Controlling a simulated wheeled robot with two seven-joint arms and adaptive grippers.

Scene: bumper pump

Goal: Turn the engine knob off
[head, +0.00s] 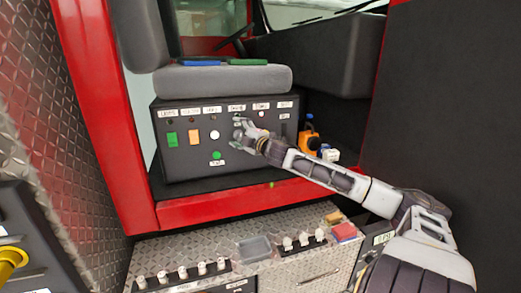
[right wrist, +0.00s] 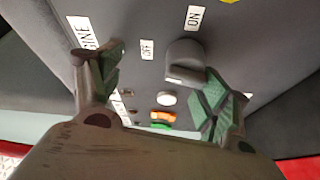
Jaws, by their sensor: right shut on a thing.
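The dark engine knob (right wrist: 185,60) sits on the black control panel (head: 182,172), with an "ENGINE" label, an "OFF" label (right wrist: 147,50) and an "ON" label (right wrist: 194,18) around it. My right gripper (head: 240,132) is at the upper right of the panel in the head view. In the right wrist view its green-padded fingers (right wrist: 160,80) stand on either side of the knob, and it is shut on the knob. In the head view the gripper mostly hides the knob. I cannot tell which label the knob points to.
The panel also carries a green switch (head: 172,139), an orange switch (head: 194,137), a white button (head: 214,135) and a green button (head: 216,155). A grey seat (head: 222,80) is above it. A diamond-plate step (head: 215,240) with rows of valves lies below.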

